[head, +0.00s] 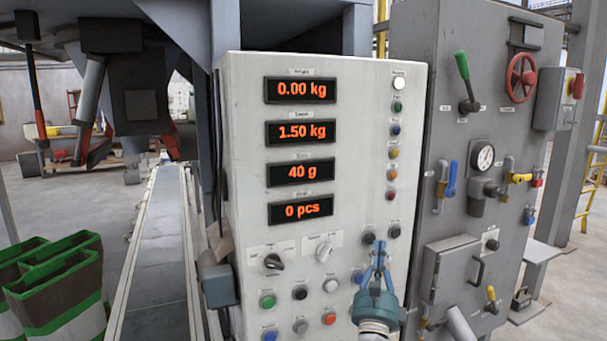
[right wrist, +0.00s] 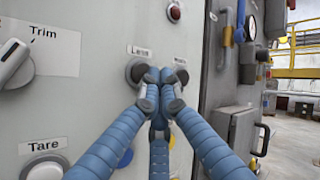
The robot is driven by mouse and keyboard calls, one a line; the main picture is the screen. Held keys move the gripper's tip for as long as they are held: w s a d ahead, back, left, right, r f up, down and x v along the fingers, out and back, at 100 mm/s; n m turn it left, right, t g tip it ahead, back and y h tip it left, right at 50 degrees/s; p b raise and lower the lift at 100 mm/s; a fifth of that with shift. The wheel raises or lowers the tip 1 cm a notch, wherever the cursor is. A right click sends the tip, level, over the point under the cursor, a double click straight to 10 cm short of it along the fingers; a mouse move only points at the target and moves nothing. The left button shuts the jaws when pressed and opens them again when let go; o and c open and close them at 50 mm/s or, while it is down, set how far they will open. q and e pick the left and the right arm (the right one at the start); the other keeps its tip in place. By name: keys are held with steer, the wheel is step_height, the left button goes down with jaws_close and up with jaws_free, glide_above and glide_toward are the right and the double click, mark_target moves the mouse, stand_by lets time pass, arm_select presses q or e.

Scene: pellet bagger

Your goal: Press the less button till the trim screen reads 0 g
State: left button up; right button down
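The grey control panel (head: 345,90) has a stack of orange-lit screens. The third, the only one in grams, reads 40 g (head: 300,173); its label is too small to read. A dark round button (head: 371,238) sits low on the panel's right side, beside a second dark button (head: 394,230). My right gripper (head: 378,246) is shut and empty, its fingertips at the first button. In the right wrist view, the fingertips (right wrist: 162,76) partly cover this button (right wrist: 136,70), whose label is blurred. Whether they touch it is unclear. My left gripper is not in view.
A Trim knob (right wrist: 12,60) and a Tare button (right wrist: 45,170) are left of the fingers. Several coloured buttons surround my right gripper. A grey cabinet (head: 440,130) with valves stands at right, a conveyor (head: 160,240) and striped sacks (head: 60,285) at left.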

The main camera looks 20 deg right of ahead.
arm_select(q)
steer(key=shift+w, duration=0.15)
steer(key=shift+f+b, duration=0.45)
arm_select(e)
steer(key=shift+w, duration=0.45)
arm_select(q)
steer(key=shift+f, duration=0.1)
